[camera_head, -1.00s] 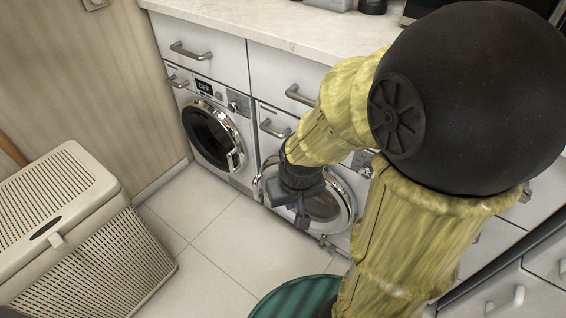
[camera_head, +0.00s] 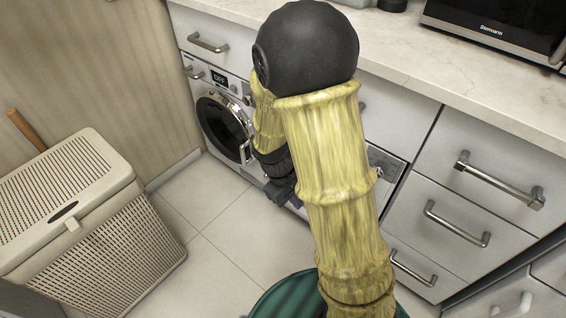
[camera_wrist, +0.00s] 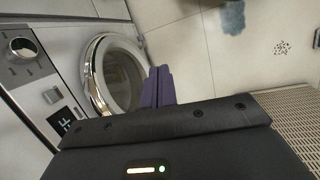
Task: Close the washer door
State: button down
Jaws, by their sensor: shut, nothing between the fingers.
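A front-loading machine (camera_head: 220,125) with a dark round door, a chrome rim and an "OFF" display stands at the left of the counter; its door looks shut. A second machine to its right is mostly hidden by my arm; part of its control panel (camera_head: 386,165) shows. In the wrist view a round door (camera_wrist: 97,75) with a chrome rim lies just left of my gripper's purple fingers (camera_wrist: 163,86). I cannot tell which machine it belongs to or whether it sits flush. My gripper (camera_head: 282,192) is shut and empty, low in front of the machines.
A beige perforated laundry basket (camera_head: 100,240) stands at the left on the tiled floor. Drawers (camera_head: 455,225) with metal handles are on the right. A microwave (camera_head: 490,25) sits on the marble counter (camera_head: 420,70).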

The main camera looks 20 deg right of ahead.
jog(key=w+f+n+t+h+p, duration=0.2)
jog(key=w+f+n+h, duration=0.6)
jog(key=f+n+h, duration=0.15)
jog(key=w+a+f+n+t, duration=0.5)
jog(key=w+a+n+t, duration=0.2)
jog(key=n+t, duration=0.3)
jog(key=shift+w+a+n+t+p, duration=0.35)
jog(key=shift+n+t, duration=0.05)
jog(key=shift+n, duration=0.15)
jog(key=shift+h, duration=0.25)
jog(key=b+x, duration=0.2)
jog(key=x, duration=1.2)
jog(key=shift+b, duration=0.35)
jog(key=shift+d, duration=0.1)
